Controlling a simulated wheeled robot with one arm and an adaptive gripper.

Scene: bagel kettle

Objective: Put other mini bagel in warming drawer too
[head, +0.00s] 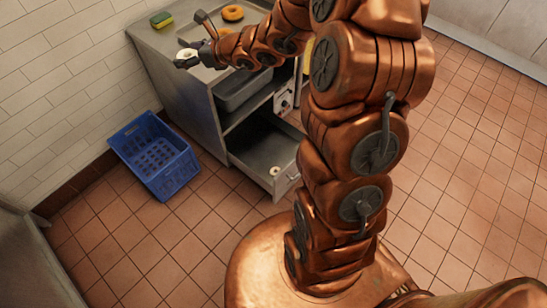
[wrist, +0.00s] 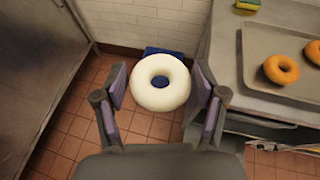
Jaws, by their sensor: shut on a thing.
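A white mini bagel (wrist: 143,94) is held between the two fingers of my gripper (wrist: 160,88). It also shows in the head view (head: 187,53) at my gripper (head: 186,62), above the left edge of the steel counter. The bagel is clear of the counter in the wrist view. The warming drawer (head: 252,150), low in the counter unit, is pulled open. Another small pale bagel (head: 275,170) lies inside it near the front.
Orange-brown bagels (wrist: 282,69) lie on a tray (wrist: 258,42) on the counter, with a sponge (head: 161,19) behind. A blue crate (head: 155,160) stands on the floor left of the unit. A grey bin (head: 243,90) sits above the drawer. My arm hides part of the unit's right side.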

